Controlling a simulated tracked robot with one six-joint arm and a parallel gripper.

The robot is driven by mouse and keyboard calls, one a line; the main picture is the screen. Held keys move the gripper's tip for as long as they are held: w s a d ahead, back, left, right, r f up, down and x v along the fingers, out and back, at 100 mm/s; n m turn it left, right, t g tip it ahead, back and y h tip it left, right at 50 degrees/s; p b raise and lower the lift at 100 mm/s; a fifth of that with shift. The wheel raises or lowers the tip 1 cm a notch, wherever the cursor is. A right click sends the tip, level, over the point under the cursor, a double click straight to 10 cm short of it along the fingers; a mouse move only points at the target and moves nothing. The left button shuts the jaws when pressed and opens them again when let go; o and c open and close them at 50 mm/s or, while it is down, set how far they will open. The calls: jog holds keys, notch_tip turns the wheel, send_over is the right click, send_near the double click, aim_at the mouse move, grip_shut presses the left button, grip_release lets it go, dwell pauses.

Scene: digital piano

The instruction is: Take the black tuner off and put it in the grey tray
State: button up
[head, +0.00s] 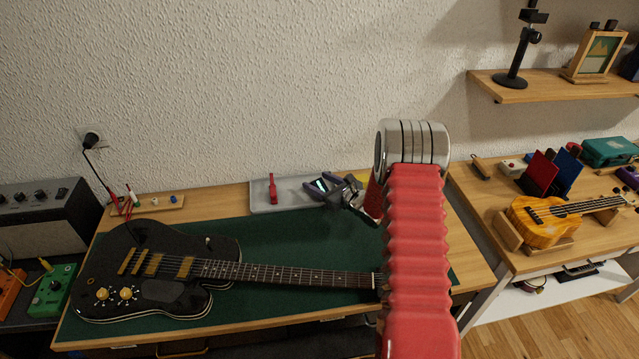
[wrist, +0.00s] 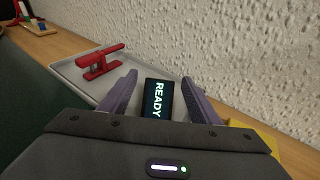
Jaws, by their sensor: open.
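A black tuner (wrist: 158,100) with a lit screen reading "READY" is between the fingers of my gripper (wrist: 159,78) in the wrist view. The purple-grey fingers are open, with a gap on each side of it. It appears to lie in the grey tray (wrist: 75,70); its underside is hidden. In the head view, the tuner's teal screen (head: 322,184) shows between the fingers of my gripper (head: 321,186), over the right part of the grey tray (head: 290,185). The black guitar (head: 170,280) lies on the green mat; its headstock is hidden behind my arm.
A red clamp-like thing (wrist: 100,62) lies in the tray left of my gripper and also shows in the head view (head: 272,188). A yellow thing (wrist: 262,133) is right of my gripper. The textured wall (wrist: 230,50) stands close behind. The mat (head: 290,240) is clear between guitar and tray.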

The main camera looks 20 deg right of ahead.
jog(key=shift+s, duration=0.15)
jog(key=shift+v, duration=2.35)
jog(key=shift+s+d, duration=0.1)
jog(key=shift+d, duration=0.05)
jog(key=v, duration=1.3)
jog(key=shift+s, duration=0.3)
jog(key=shift+d, duration=0.15)
